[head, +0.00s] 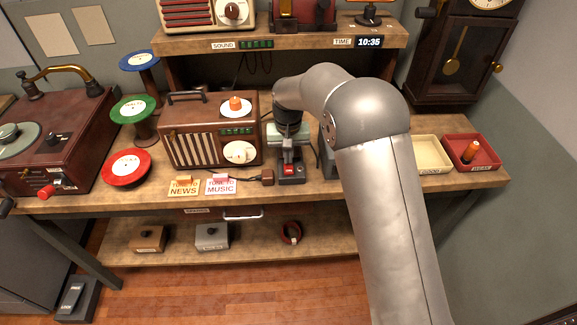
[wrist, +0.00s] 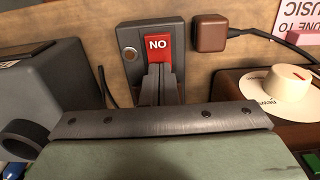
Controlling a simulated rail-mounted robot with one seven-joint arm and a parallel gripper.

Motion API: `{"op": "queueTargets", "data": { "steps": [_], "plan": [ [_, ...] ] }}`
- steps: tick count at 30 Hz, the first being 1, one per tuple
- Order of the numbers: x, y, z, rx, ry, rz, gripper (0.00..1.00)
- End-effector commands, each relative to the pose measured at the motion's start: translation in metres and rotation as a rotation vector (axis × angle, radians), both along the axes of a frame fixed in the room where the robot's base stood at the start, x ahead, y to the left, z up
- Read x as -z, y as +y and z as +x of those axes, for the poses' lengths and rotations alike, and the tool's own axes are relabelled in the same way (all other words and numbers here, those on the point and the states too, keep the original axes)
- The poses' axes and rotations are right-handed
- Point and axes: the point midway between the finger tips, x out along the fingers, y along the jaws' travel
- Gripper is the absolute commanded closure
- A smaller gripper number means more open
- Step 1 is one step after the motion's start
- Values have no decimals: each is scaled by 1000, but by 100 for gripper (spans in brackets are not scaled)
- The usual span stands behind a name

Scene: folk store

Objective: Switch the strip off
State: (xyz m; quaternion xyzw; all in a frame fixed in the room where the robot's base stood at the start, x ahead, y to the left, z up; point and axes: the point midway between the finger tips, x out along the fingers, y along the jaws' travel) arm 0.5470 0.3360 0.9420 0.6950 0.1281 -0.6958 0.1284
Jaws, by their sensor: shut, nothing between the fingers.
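The grey power strip (head: 291,181) lies on the bench, right of the wooden radio. Its red rocker switch (head: 288,170) faces up. In the wrist view the red switch (wrist: 158,48) carries white letters that read "NO" from this side.
A brown plug (wrist: 209,32) with a cord is beside the strip. The radio (head: 210,135) with its cream dial stands close on the left in the head view. A dark grey box (wrist: 50,80) stands close on the other side. A shelf (head: 290,42) hangs above behind.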

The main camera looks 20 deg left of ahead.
Motion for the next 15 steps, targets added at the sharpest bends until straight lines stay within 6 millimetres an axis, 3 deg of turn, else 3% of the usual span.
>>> {"op": "queueTargets", "data": {
  "steps": [15],
  "plan": [
    [-46,0,0,0,-2,1,100]
  ]
}}
